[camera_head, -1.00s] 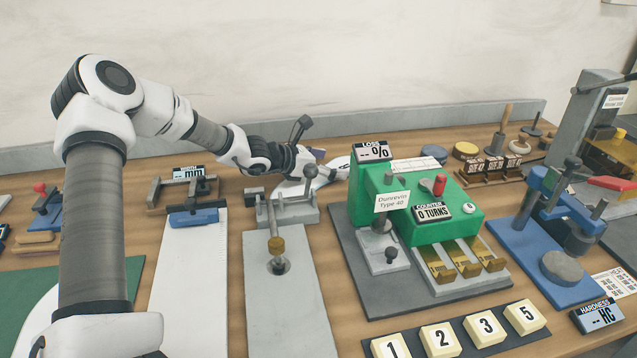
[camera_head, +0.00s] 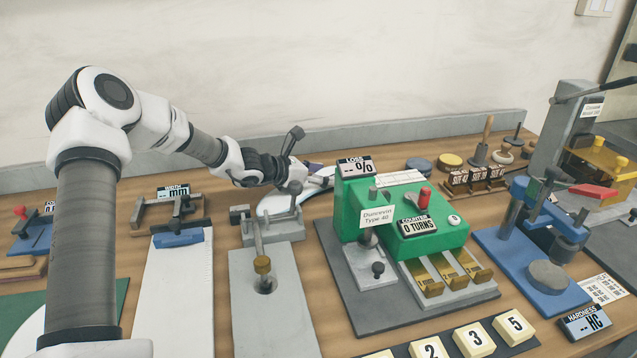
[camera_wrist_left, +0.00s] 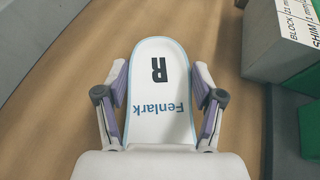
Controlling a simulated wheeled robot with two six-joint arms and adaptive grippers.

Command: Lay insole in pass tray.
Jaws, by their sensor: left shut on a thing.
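A white insole with a pale blue edge, marked "R" and "Fenlark", fills the middle of the left wrist view (camera_wrist_left: 160,85). My left gripper (camera_wrist_left: 160,105) is shut on it, with a purple-padded finger at each side edge. The part of the insole nearest the wrist is hidden by the gripper. In the head view my left gripper (camera_head: 312,168) is behind the green machine's left side, near the back wall. I cannot make out a pass tray in either view. My right gripper is not in view.
The green testing machine (camera_head: 405,215) stands just right of the gripper. A grey lever fixture (camera_head: 268,232) is in front. A blue press (camera_head: 540,250) stands to the right, numbered blocks (camera_head: 474,338) at the front. Bare wood shows under the insole in the wrist view.

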